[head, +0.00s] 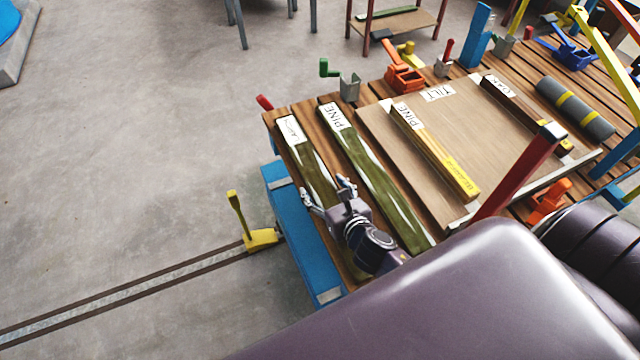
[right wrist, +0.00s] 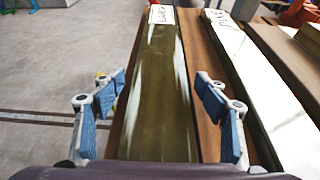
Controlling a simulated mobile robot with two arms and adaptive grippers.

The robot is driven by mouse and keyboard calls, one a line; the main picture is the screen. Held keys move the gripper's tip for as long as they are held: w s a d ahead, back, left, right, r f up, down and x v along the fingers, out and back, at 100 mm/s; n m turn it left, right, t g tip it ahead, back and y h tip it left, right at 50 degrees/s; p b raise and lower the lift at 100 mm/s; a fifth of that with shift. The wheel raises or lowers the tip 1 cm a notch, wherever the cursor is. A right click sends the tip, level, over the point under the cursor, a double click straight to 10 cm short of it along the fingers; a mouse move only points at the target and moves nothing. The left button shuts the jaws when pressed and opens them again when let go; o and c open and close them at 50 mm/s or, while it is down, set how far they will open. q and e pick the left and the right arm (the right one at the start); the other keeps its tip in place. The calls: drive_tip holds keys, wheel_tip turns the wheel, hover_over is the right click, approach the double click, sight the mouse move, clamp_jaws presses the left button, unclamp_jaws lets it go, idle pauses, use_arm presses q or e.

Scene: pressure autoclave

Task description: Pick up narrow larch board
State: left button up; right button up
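The narrow larch board (head: 312,165) is a greenish board with a white label at its far end. It lies flat along the left side of the slatted table. In the right wrist view the larch board (right wrist: 160,85) runs straight away from me, its label at the top. My right gripper (head: 327,191) is above the board's near part, fingers spread. In the wrist view the right gripper (right wrist: 161,98) has blue-padded fingers on either side of the board, with visible gaps and nothing held. My left gripper is not in view.
A similar green board labelled PINE (head: 372,170) lies parallel just to the right. A wide panel (head: 400,170) carries a yellow-edged pine piece (head: 435,152) and a dark piece (head: 525,112). A red post (head: 520,170) rises at right. Floor at left is mostly clear.

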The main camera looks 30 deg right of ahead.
drive_tip(key=c, duration=1.5)
drive_tip(key=shift+w+r, duration=0.1)
drive_tip(key=shift+r, duration=0.05)
drive_tip(key=shift+c, duration=0.4)
drive_tip(key=shift+r, duration=0.1)
